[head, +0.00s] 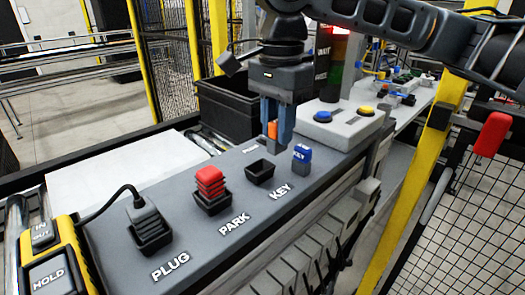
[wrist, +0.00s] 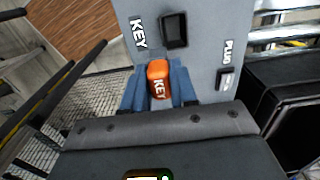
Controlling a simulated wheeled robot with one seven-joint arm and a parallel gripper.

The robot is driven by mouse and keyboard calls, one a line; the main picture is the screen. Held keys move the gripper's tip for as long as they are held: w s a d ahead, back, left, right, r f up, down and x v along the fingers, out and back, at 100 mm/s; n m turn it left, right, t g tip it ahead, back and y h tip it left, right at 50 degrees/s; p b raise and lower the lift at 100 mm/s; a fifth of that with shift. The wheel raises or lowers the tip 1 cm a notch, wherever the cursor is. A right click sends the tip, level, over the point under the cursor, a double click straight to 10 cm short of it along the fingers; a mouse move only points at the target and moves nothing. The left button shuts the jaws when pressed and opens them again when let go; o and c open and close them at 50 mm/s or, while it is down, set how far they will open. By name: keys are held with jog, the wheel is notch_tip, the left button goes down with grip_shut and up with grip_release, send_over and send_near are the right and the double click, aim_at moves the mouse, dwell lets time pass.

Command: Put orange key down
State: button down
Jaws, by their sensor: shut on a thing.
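My gripper (head: 278,140) is shut on the orange key (head: 272,130), held upright above the far end of the grey panel (head: 185,185). In the wrist view the orange key (wrist: 158,78) sits between the blue fingers and shows the word KEY. An empty black socket (head: 261,172) is in the panel by the KEY label, nearer the head camera than my gripper. An empty dark socket (wrist: 174,30) beside a KEY label shows in the wrist view, ahead of the key. Whether the key's lower end touches anything cannot be told.
A blue key (head: 301,155) stands right of the empty socket. A red block (head: 210,180) sits in the PARK socket and a black corded plug (head: 148,222) in the PLUG socket. A black bin (head: 225,108) is behind; a grey button box (head: 338,122) stands at right.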

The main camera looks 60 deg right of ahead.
aim_at(261, 160)
jog(key=w+f, duration=0.1)
jog(key=w+a, duration=0.1)
jog(key=w, duration=0.1)
jog(key=shift+f, duration=0.4)
jog(key=shift+a+f, duration=0.1)
jog(key=shift+f, duration=1.95)
jog(key=shift+f, duration=0.35)
jog(key=shift+s+f, duration=0.15)
jog(key=shift+f, duration=0.2)
jog(key=c, duration=0.9)
grip_release()
jog(key=shift+f+b, duration=0.15)
jog(key=shift+b, duration=0.15)
notch_tip(261, 160, up, 14)
jog(key=shift+f+p, duration=0.1)
jog(key=shift+p, duration=0.5)
